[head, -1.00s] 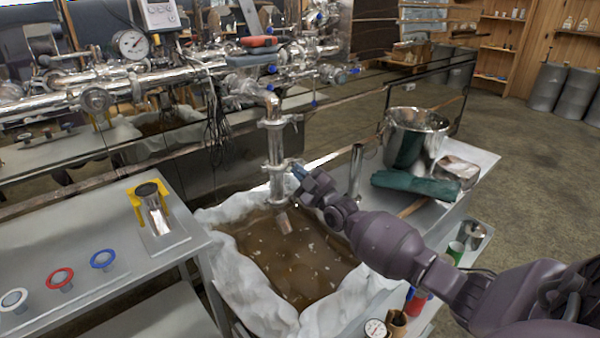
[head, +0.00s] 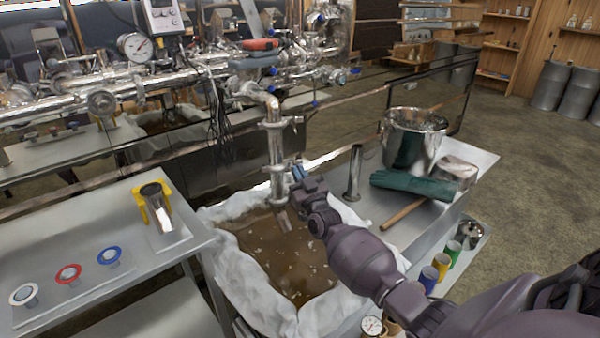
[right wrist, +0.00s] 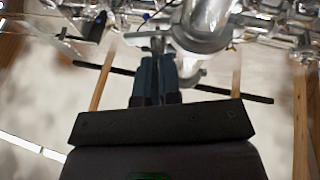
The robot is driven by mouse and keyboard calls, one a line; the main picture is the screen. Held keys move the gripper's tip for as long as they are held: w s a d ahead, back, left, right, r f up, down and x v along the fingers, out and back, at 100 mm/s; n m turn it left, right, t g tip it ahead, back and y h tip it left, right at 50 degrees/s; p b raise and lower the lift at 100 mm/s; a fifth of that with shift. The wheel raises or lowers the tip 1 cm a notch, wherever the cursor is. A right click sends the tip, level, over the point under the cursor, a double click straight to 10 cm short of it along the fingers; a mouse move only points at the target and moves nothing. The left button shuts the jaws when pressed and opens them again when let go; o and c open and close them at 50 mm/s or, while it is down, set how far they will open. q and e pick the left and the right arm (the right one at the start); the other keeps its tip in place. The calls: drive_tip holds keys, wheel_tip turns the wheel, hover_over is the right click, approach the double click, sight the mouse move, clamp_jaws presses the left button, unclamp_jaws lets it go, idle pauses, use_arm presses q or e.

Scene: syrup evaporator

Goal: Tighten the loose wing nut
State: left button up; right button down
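A vertical steel pipe (head: 275,146) hangs from the evaporator piping over a cloth-lined basin of brown liquid. It carries an upper clamp (head: 273,123) and a lower clamp (head: 279,169). My right gripper (head: 297,173) is at the right side of the lower clamp. In the right wrist view its blue fingers (right wrist: 157,62) are nearly together, with a small grey wing nut (right wrist: 157,42) at their tips. They look closed on it, though the tips partly hide it. The curved steel pipe (right wrist: 208,25) is just beyond. My left gripper is not in view.
The basin's white cloth (head: 235,268) lies below my right arm. A side table (head: 75,240) at left holds ringed gaskets and a steel tube in a yellow holder. At right stand a steel pot (head: 412,140), green gloves (head: 412,185) and several coloured cups.

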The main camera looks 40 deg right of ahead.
drive_tip(key=shift+a+f+m, duration=0.1)
drive_tip(key=shift+m, duration=0.3)
drive_tip(key=c, duration=1.3)
unclamp_jaws()
drive_tip(key=shift+w, duration=0.1)
drive_tip(key=shift+h, duration=0.3)
drive_tip(key=v, duration=1.1)
drive_tip(key=shift+p, duration=0.35)
